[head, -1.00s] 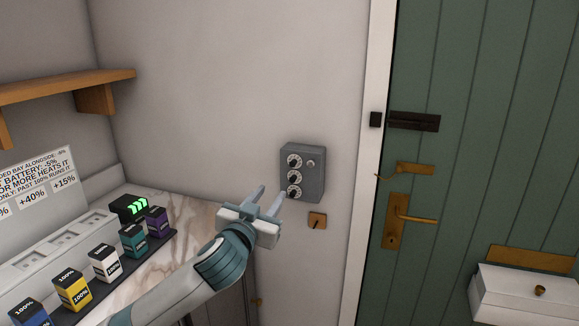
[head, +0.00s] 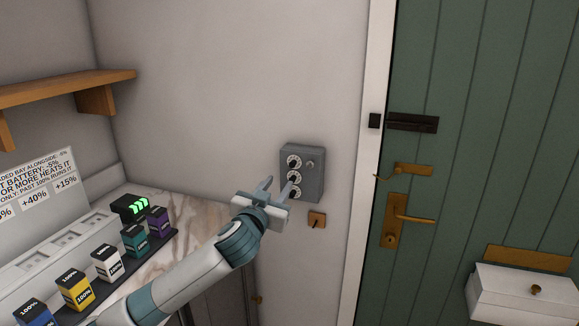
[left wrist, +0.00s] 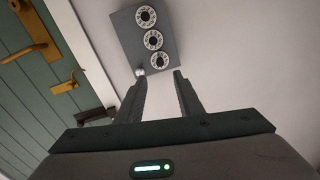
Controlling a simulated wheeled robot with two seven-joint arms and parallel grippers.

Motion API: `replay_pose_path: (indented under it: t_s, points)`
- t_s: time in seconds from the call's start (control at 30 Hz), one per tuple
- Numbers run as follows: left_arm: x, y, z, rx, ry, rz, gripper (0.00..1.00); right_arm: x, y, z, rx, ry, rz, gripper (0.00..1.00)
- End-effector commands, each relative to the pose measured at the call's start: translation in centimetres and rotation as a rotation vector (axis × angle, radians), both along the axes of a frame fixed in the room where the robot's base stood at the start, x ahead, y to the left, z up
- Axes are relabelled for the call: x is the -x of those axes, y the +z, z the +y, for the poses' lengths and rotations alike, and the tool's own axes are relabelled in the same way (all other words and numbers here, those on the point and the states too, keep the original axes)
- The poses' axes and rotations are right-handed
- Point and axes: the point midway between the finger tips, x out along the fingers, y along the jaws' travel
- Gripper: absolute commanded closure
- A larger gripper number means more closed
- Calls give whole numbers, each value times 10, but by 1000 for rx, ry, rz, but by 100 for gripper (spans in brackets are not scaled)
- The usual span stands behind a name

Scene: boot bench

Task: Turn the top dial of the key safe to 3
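The grey key safe (head: 315,184) is fixed to the wall, with three round dials in a column and a small knob (head: 310,164) right of the top dial (head: 294,161). The dial numbers are too small to read. My left gripper (head: 276,184) is open and empty, just left of and in front of the safe, its fingers pointing toward the lower dials in the head view. In the left wrist view the safe (left wrist: 127,41) looks turned over, so the top dial (left wrist: 160,61) is lowest, just beyond the gap between my fingertips (left wrist: 160,76). They seem apart from it. My right gripper is out of view.
A small wooden plate (head: 317,220) is on the wall below the safe. Several battery blocks stand on the marble counter (head: 195,215) at the left, under a wooden shelf (head: 65,86).

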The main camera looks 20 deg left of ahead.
Motion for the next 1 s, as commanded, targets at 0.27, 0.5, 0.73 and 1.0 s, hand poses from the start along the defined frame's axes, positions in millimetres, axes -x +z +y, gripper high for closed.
replay_pose_path:
  t_s: [0.27, 0.5, 0.73, 1.0]
  points:
    - [-46, 3, 0, 0, 1, 0, 66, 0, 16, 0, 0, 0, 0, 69]
    - [-81, 3, 1, -1, 2, 1, 66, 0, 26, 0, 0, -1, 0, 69]
    - [-103, 2, 1, 0, 2, 0, 66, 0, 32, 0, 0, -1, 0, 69]
    - [-112, 0, 0, 0, 0, 0, 66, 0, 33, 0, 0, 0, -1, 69]
